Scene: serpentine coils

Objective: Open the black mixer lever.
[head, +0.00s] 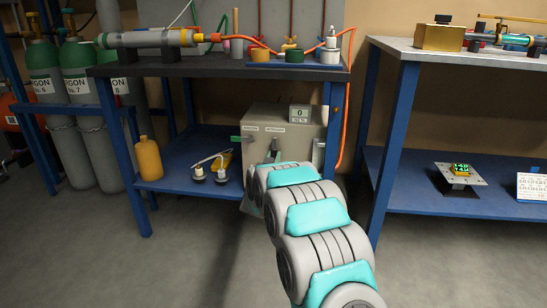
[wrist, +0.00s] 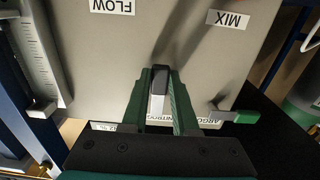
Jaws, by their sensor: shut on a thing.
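The black mixer lever (wrist: 159,82) stands out from the front of a grey box (wrist: 110,65). It has a dark tip and a pale lower part. My gripper (wrist: 162,74) has its two green fingers on either side of the lever and is shut on it. In the wrist view the labels FLOW (wrist: 112,7) and MIX (wrist: 228,19) appear upside down on the box.
A green lever (wrist: 236,117) sticks out from the box, right of my gripper in the wrist view. A small display reading 0 (head: 299,114) sits on the box top. A yellow bottle (head: 149,158) stands left on the blue shelf (head: 175,183). The floor in front is clear.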

